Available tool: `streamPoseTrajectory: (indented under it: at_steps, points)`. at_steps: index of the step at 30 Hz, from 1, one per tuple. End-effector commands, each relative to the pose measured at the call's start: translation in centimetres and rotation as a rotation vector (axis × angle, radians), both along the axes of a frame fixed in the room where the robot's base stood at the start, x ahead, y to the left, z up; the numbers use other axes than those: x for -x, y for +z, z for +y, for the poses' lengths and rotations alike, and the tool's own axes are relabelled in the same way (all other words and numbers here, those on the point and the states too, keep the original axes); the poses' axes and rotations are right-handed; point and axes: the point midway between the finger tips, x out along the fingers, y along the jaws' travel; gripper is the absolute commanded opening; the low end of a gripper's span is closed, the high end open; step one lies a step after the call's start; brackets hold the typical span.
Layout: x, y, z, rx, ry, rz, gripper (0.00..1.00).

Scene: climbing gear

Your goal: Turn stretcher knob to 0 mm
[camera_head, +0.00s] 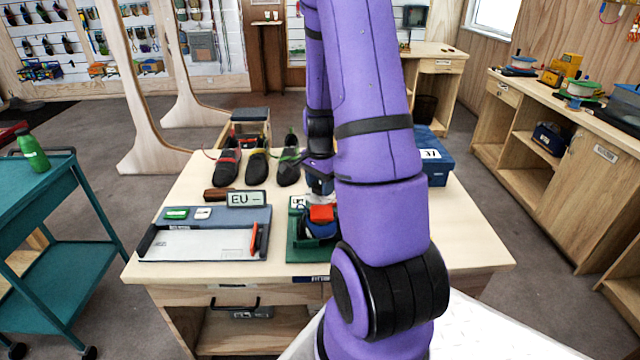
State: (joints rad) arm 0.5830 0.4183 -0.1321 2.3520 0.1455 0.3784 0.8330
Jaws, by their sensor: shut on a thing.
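The stretcher appears to be the green-based device (298,248) at the table's front middle, with a red block (321,213) and a dark blue part on top. A small white label (298,202) stands at its back. My gripper (319,187) points down just behind the red block, partly hidden by my purple arm. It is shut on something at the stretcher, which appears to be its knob. The knob and its scale cannot be made out, so its setting is not readable. My arm covers the stretcher's right side.
A grey measuring tray (200,244) and an EU display (247,199) lie left of the stretcher. Several climbing shoes (257,162) stand behind. A blue box (434,165) is at the back right. The table's right front (470,245) is clear. A teal cart (50,250) stands left.

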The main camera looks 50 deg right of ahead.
Motion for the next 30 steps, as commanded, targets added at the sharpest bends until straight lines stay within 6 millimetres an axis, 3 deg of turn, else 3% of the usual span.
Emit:
streamPoseTrajectory:
  at_steps: [30]
  points:
    - [0.03,0.0,-0.1,0.001,0.963,0.0,0.27]
